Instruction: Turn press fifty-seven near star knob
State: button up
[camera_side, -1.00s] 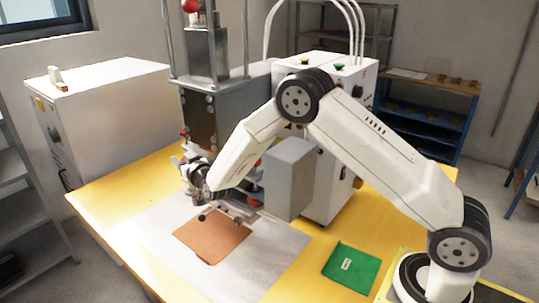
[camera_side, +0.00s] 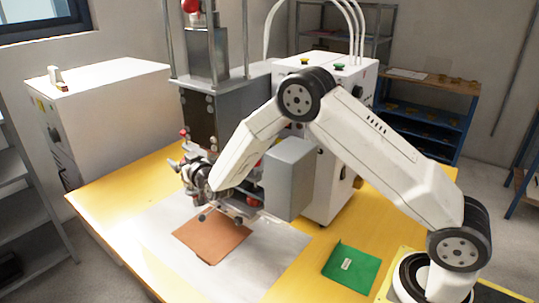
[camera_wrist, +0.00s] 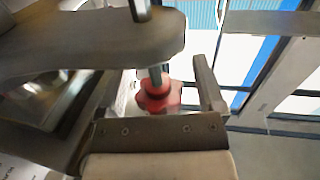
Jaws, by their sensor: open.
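A red star knob (camera_wrist: 158,95) on a metal stem shows in the wrist view. My gripper (camera_wrist: 162,78) is open, with one finger on each side of the knob. I cannot tell whether either finger touches it. In the side view, my gripper (camera_side: 186,168) is low at the front of the press (camera_side: 200,118), a dark grey head on posts. That view does not clearly show the knob between the fingers. No press number is readable.
A brown sheet (camera_side: 212,238) lies on a pale mat (camera_side: 262,258) below my gripper. A green pouch (camera_side: 351,266) lies on the yellow table (camera_side: 310,268). A white control cabinet (camera_side: 328,190) stands behind my arm. A grey bracket (camera_wrist: 95,42) crosses close above the knob.

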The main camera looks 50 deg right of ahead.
jog(key=s+a, duration=0.1)
jog(key=s, duration=0.6)
jog(key=shift+s+a, duration=0.2)
jog(key=shift+a, duration=0.05)
dwell(0.5)
jog(key=s+d+f+n+g+y, duration=0.1)
jog(key=s+g, duration=0.6)
jog(key=s, duration=0.8)
jog(key=s+d+f+n+g+y, duration=0.1)
jog(key=s+g+y, duration=0.1)
jog(key=s+g, duration=0.6)
jog(key=s, duration=0.7)
jog(key=shift+d+f, duration=0.2)
jog(key=shift+d, duration=0.15)
